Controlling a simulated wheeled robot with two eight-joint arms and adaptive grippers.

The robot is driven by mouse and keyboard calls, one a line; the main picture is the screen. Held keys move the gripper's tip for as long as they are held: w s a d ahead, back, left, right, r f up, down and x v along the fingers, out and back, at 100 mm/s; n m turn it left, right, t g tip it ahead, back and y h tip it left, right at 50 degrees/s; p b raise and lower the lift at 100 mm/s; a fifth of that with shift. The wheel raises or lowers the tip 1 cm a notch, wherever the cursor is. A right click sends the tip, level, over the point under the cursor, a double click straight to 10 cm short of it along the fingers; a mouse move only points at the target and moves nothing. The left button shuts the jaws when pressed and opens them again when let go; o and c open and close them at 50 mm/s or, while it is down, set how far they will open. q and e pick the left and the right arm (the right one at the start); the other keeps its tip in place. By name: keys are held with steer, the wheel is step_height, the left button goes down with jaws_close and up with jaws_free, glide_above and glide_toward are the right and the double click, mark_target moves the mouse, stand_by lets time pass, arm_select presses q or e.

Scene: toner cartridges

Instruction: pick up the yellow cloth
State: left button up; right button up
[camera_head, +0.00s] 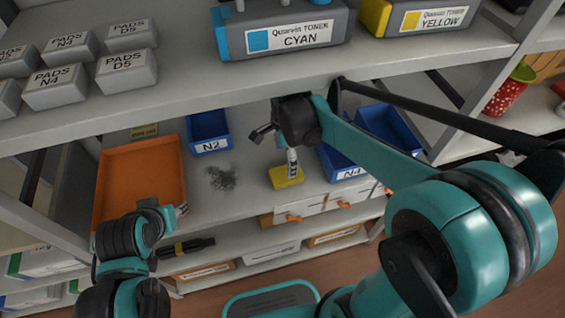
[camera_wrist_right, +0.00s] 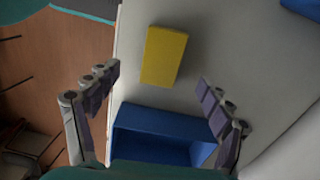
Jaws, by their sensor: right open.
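The yellow cloth (camera_head: 287,177) is a small flat folded block on the middle shelf. In the right wrist view the yellow cloth (camera_wrist_right: 163,55) lies just beyond the fingertips, roughly centred between them and slightly tilted. My right gripper (camera_head: 276,150) is above the cloth with its fingers pointing down. In the wrist view my right gripper (camera_wrist_right: 158,78) is open, with nothing between its fingers. My left gripper (camera_head: 160,209) is near the front of the orange tray; its fingers are too unclear to read.
A dark powder patch (camera_head: 221,178) lies left of the cloth. An orange tray (camera_head: 140,165) and blue bin N2 (camera_head: 208,132) stand on the same shelf. Blue bin N4 (camera_head: 345,170) is close to the cloth's right. The upper shelf edge (camera_head: 200,100) hangs above with cartridges and pad boxes.

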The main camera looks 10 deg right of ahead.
mark_target(285, 173)
steer(key=shift+w, duration=0.25)
steer(key=shift+f, duration=0.15)
step_height(285, 173, down, 7)
steer(key=b, duration=0.3)
steer(key=shift+f, duration=0.2)
steer(key=c, duration=1)
